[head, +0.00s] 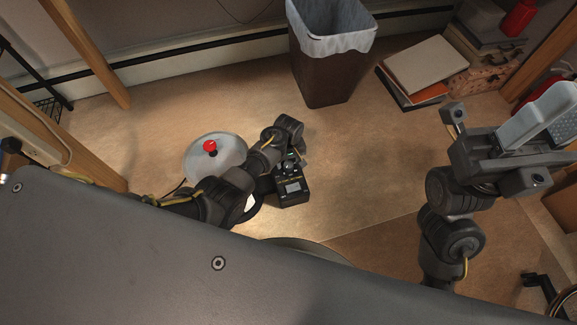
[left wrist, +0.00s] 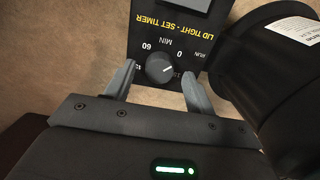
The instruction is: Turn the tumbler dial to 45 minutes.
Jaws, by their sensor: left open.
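The tumbler's black timer box (head: 292,190) stands on the floor in the head view, partly covered by my left arm. In the left wrist view its yellow lettering is upside down, and the grey dial (left wrist: 160,68) is round. A pale line on the dial slants to the right, seemingly between the 0 and the mark below it. My left gripper (left wrist: 158,70) is open, with one fingertip on each side of the dial and gaps showing. It also shows small in the head view (head: 291,161). My right gripper (head: 545,120) is raised at the right, open and empty.
The tumbler's black drum (left wrist: 262,75) with a white label is close to the right of my left fingers. A grey disc (head: 215,157) with a red knob lies left of the arm. A lined bin (head: 330,80) and books (head: 425,70) stand behind. Floor between is clear.

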